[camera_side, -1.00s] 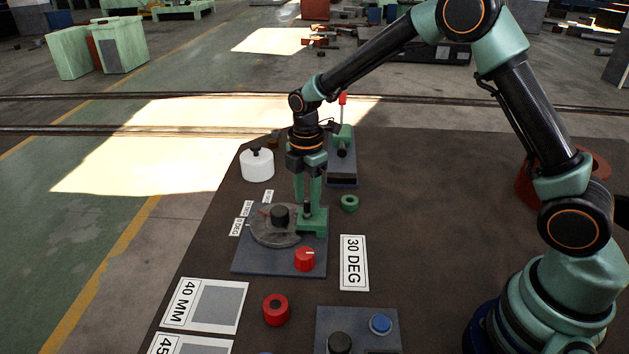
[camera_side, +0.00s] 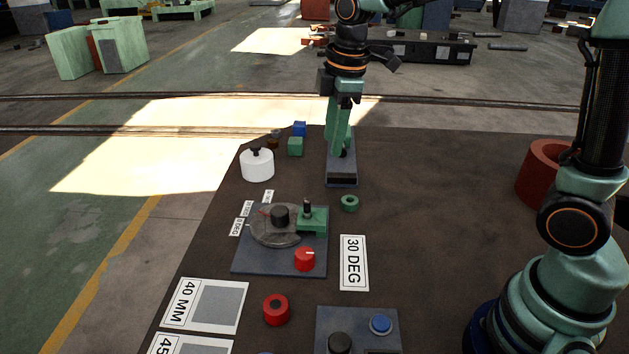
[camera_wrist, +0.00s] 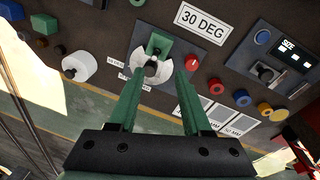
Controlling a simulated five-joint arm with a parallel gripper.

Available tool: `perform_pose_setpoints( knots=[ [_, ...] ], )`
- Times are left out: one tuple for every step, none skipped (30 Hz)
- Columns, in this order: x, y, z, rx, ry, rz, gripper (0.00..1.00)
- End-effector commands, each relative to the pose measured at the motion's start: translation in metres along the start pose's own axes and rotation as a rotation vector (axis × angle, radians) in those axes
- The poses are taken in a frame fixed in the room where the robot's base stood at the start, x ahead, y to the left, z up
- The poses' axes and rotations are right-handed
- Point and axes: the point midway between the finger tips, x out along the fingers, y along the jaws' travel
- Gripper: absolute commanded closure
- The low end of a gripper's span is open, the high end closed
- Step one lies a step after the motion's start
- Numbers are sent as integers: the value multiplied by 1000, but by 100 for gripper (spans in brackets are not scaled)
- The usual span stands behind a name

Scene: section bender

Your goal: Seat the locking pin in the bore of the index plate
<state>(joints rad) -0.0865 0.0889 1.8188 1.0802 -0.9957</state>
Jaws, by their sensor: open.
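The index plate (camera_side: 264,234) is a grey disc with a black knob (camera_side: 280,215) at its centre, on a dark base plate. The locking pin (camera_side: 307,206) shows as a short dark upright post at the green block (camera_side: 313,221) on the disc's right edge. I cannot tell how deep it sits in the bore.
A red knob (camera_side: 305,259) is on the base plate's front corner.

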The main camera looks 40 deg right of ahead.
Motion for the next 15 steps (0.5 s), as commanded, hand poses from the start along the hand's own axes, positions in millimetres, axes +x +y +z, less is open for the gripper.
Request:
perform_pose_setpoints(
  knots=[
    [-12, -8, 9, 88, 19, 30, 51],
    [-17, -12, 14, 145, 30, 44, 51],
    [-23, -18, 21, 220, 45, 62, 51],
    [-27, -23, 26, 278, 57, 75, 51],
    [-31, -27, 31, 335, 71, 89, 51],
    [-35, -34, 37, 410, 89, 104, 51],
    [-38, -39, 42, 466, 104, 116, 51],
    [-40, -44, 47, 522, 120, 127, 51],
    [-42, -51, 53, 596, 141, 140, 51],
    [-44, -56, 58, 651, 157, 150, 51],
    [-44, -60, 62, 703, 173, 158, 51],
    [-45, -66, 67, 769, 194, 167, 51],
    [-45, -70, 71, 814, 209, 173, 51],
    [-44, -74, 74, 856, 224, 178, 51],
    [-44, -78, 78, 906, 241, 184, 51]
  ],
)
